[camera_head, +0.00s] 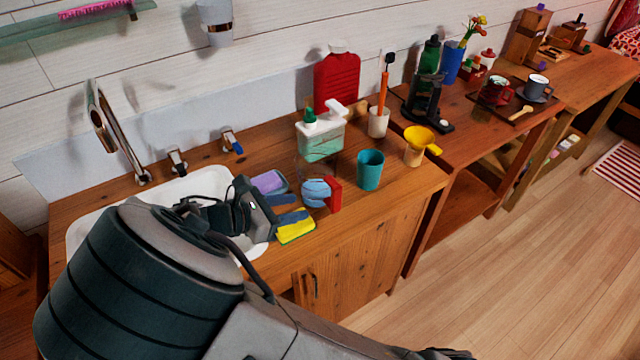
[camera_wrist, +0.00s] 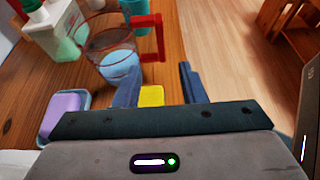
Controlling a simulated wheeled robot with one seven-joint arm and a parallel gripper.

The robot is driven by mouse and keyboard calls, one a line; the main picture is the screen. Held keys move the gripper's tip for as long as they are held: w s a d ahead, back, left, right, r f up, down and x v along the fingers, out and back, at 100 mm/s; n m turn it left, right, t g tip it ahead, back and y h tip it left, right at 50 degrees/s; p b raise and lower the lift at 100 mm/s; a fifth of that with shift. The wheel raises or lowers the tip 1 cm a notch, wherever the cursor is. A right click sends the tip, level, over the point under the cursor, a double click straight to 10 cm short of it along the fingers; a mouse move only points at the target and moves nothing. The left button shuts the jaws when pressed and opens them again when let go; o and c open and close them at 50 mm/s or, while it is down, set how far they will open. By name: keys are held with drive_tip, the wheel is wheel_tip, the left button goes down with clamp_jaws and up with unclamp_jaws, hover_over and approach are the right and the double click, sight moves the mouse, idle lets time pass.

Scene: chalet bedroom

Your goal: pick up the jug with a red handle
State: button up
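The jug is clear glass with a red handle. In the head view its red handle (camera_head: 334,195) stands on the wooden counter, right of the sink, and its glass is hard to make out. In the wrist view the jug (camera_wrist: 103,42) is upright at upper left, with its handle at its right side. Something pale blue shows through its lower part; I cannot tell whether it is inside. My gripper (camera_wrist: 160,85) is open and empty, fingers apart and pointing towards the jug's handle side, short of it. In the head view my gripper (camera_head: 275,208) is over the sink's right edge.
A yellow sponge (camera_head: 296,227) and a purple soap in a dish (camera_head: 269,182) lie beside my gripper. The sink tap (camera_head: 115,130) rises at left.

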sight(332, 200)
drive_tip(key=x, duration=0.7)
drive_tip(key=shift+d, duration=0.1)
drive_tip(key=shift+r+p+x, duration=0.2)
drive_tip(key=shift+p+x, duration=0.1)
drive_tip(key=shift+x, duration=2.45)
drive_tip(key=shift+c, duration=0.4)
clamp_jaws()
